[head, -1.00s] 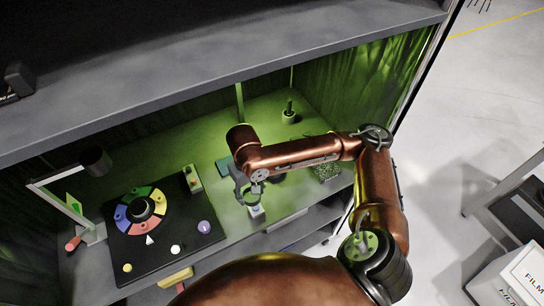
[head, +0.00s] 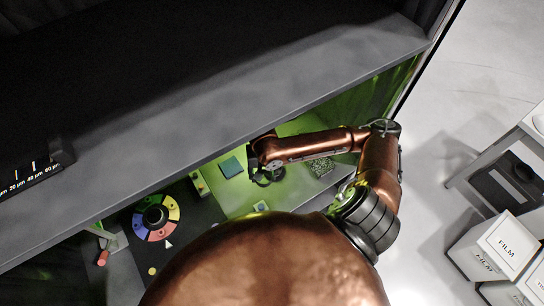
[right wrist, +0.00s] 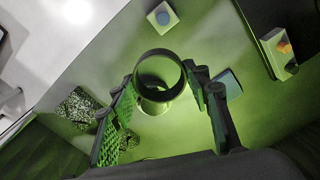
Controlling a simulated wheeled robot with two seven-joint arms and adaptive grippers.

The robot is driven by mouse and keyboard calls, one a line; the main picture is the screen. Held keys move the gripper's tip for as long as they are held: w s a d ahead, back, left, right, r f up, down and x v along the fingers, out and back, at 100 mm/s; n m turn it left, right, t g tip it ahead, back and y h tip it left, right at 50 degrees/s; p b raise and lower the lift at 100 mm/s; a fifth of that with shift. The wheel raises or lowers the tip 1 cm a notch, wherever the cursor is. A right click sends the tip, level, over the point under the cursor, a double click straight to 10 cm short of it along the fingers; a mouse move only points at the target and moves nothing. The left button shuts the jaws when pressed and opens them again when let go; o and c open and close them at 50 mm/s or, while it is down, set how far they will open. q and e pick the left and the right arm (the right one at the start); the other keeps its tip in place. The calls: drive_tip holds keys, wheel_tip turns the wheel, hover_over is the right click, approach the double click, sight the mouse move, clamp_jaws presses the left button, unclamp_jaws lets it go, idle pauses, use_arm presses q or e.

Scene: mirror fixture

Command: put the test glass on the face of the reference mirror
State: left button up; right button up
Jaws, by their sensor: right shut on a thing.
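My right gripper (head: 266,178) reaches into the green-lit bay from the right. In the right wrist view its fingers (right wrist: 164,112) stand on either side of a dark-rimmed ring, apparently the test glass (right wrist: 160,54), and are shut on it. Through and below the ring shows a pale round thing (right wrist: 154,106) on the bench, possibly the reference mirror; the ring partly hides it. I cannot tell the gap between them. In the head view the gripper hides both. My left gripper is not in view.
A teal square pad (head: 231,167) and a small block with a round top (head: 261,206) lie nearby. A speckled block (head: 322,167) stands to the right. A coloured wheel (head: 156,217) is at left. The grey shelf (head: 230,120) overhangs the bay.

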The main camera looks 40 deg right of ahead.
drive_tip(key=shift+s+d+r+m+p, duration=0.4)
drive_tip(key=shift+s+r+p, duration=0.2)
drive_tip(key=shift+s, duration=0.1)
drive_tip(key=shift+f, duration=0.15)
drive_tip(key=w+d+f+b, duration=0.1)
drive_tip(key=b, duration=0.4)
drive_tip(key=shift+w+d+f+b, duration=0.3)
drive_tip(key=shift+w+d+b, duration=0.05)
drive_tip(key=shift+b, duration=0.05)
drive_tip(key=w+d+f+p, duration=0.1)
drive_tip(key=w+d+f, duration=0.6)
drive_tip(key=shift+w+d+p, duration=0.15)
drive_tip(key=shift+d+p, duration=0.05)
drive_tip(key=shift+p, duration=0.1)
drive_tip(key=shift+w+d+f, duration=0.4)
drive_tip(key=shift+f, duration=0.25)
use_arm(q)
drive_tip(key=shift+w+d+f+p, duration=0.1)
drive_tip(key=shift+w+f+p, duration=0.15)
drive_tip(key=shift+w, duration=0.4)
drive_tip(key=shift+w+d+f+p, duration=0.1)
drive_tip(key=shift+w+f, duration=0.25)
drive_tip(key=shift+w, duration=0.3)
use_arm(e)
drive_tip(key=shift+f, duration=1.5)
drive_tip(key=shift+f, duration=0.15)
